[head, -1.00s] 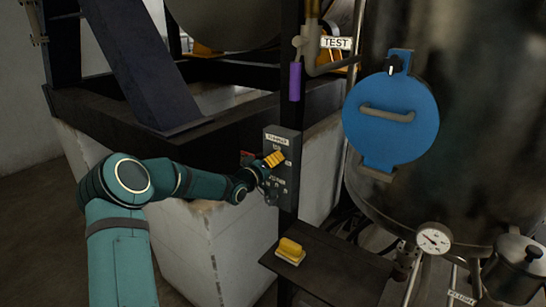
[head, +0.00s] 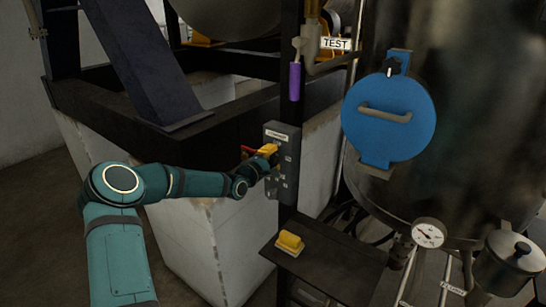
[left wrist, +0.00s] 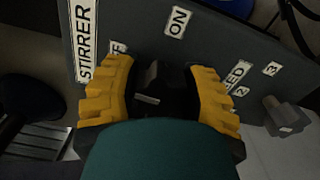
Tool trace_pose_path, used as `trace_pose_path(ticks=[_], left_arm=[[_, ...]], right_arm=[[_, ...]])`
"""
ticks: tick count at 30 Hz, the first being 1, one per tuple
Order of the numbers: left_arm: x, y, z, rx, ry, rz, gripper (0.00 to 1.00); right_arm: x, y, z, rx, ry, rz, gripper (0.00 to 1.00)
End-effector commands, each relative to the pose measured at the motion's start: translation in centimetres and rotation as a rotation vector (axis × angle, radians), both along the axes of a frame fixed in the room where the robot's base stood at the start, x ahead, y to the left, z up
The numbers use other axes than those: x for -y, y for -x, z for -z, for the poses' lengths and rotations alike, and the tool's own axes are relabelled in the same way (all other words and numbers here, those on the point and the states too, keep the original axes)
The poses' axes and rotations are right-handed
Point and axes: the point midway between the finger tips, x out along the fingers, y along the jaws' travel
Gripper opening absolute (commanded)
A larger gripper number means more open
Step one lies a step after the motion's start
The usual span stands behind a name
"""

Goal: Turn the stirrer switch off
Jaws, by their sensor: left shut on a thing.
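The grey stirrer box (head: 291,185) is fixed to a dark post in the head view. In the left wrist view its face carries a STIRRER label (left wrist: 85,45), an ON label (left wrist: 179,21) and a partly covered OFF label. The dark stirrer switch (left wrist: 148,82), with a pale mark, sits between the yellow fingers of my left gripper (left wrist: 160,82). The gripper is shut on it. In the head view my left gripper (head: 267,151) is at the upper part of the box and hides the switch. My right gripper is not in view.
A second knob (left wrist: 287,115) stands beside the speed markings. Below the box, a dark shelf (head: 318,268) holds a yellow block (head: 290,244). A steel tank (head: 470,120) with a blue round hatch (head: 385,125) stands to the right. A purple-handled lever (head: 295,80) hangs above.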

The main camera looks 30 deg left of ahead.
Motion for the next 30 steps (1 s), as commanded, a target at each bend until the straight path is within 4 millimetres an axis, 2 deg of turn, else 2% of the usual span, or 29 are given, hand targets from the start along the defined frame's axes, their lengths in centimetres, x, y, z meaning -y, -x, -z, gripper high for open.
trace_pose_path(ticks=[9, 24, 25, 27, 30], left_arm=[[-0.02, 0.04, 0.15, -0.011, 0.104, -0.001, 0.09], [-0.02, 0.05, 0.17, -0.013, 0.121, -0.001, 0.09], [-0.02, 0.05, 0.18, -0.013, 0.120, -0.001, 0.54], [-0.02, 0.05, 0.16, -0.013, 0.120, -0.001, 0.78], [-0.02, 0.04, 0.12, -0.012, 0.119, -0.001, 0.78]], right_arm=[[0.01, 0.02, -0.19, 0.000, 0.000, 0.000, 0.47], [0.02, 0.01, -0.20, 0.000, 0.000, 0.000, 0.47], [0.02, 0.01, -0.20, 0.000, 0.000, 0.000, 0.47], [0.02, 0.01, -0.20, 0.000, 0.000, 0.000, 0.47], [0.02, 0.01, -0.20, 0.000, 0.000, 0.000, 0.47]])
